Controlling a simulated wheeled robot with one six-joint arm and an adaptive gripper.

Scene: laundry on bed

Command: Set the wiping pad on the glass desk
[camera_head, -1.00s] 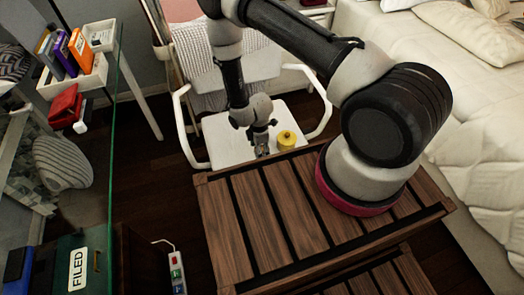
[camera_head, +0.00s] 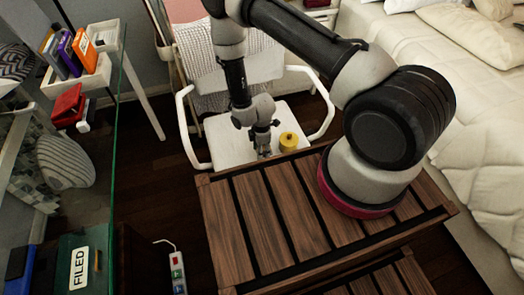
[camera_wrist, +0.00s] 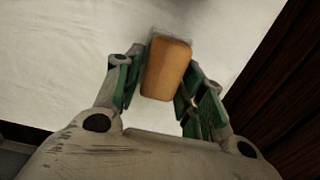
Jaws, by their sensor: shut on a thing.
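The wiping pad (camera_wrist: 166,68) is a tan-orange block with a paler grey far edge in the wrist view. My gripper (camera_wrist: 160,88) is shut on it, with a green-padded finger on each side. In the head view my gripper (camera_head: 264,152) points down over the seat of a white chair (camera_head: 228,150). The pad is too small to make out there. I cannot tell whether the pad touches the seat. The glass desk (camera_head: 114,130) is at the left, with a green edge running from back to front.
A yellow round object (camera_head: 288,141) is on the seat close to my gripper. A red item (camera_head: 68,105), a tray (camera_head: 102,38) with books and a "FILED" box (camera_head: 60,248) are around the desk. A power strip (camera_head: 177,270) lies near its edge. The bed (camera_head: 470,130) is at the right.

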